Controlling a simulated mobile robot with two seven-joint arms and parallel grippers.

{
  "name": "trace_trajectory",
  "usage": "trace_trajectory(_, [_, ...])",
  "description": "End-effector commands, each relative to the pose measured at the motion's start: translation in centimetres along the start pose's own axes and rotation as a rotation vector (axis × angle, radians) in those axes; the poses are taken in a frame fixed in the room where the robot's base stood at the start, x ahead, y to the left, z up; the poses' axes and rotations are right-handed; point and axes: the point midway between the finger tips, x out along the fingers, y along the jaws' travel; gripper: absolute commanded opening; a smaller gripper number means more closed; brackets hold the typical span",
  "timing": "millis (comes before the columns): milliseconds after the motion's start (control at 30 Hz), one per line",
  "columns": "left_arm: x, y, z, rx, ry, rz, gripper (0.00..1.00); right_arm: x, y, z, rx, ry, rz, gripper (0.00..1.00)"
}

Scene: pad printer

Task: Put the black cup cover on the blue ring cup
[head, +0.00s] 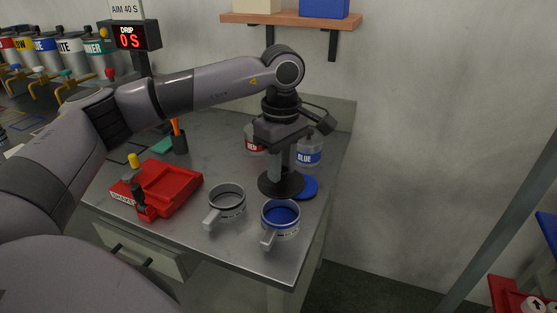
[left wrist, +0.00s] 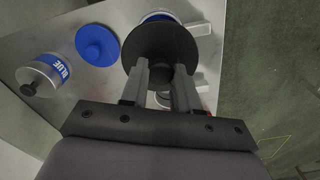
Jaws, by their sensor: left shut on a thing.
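My left gripper (head: 276,170) points down and is shut on the black cup cover (head: 280,186), a wide dark disc. In the left wrist view the fingers (left wrist: 161,72) grip the middle of the cover (left wrist: 150,38). The blue ring cup (head: 282,215), blue inside with a handle toward the front left, stands on the counter near its right edge. In the head view the cover is just above and behind this cup, apart from its opening. In the left wrist view the cover hides most of the cup (left wrist: 158,15). My right gripper is not in view.
A grey cup (head: 227,198) stands left of the blue ring cup. A blue disc (head: 309,187) lies behind the cover. BLUE (head: 309,152) and RED (head: 254,140) bottles stand at the back. A red fixture (head: 170,188) sits at the left. Bare counter lies in front.

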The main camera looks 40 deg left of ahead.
Motion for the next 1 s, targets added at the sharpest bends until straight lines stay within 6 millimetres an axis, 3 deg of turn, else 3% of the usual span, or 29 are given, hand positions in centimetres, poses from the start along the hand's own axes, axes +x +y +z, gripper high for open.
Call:
trace_trajectory(267, [1.0, 0.0, 0.0, 0.001, 0.000, 0.001, 0.01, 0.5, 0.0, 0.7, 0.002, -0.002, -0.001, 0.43])
trace_trajectory(800, [5.9, 0.0, 0.0, 0.000, -0.001, 0.000, 0.01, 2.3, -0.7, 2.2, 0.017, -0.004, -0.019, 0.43])
trace_trajectory(1000, [6.5, 0.0, 0.1, 0.001, -0.001, 0.001, 0.01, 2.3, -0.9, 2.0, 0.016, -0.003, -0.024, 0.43])
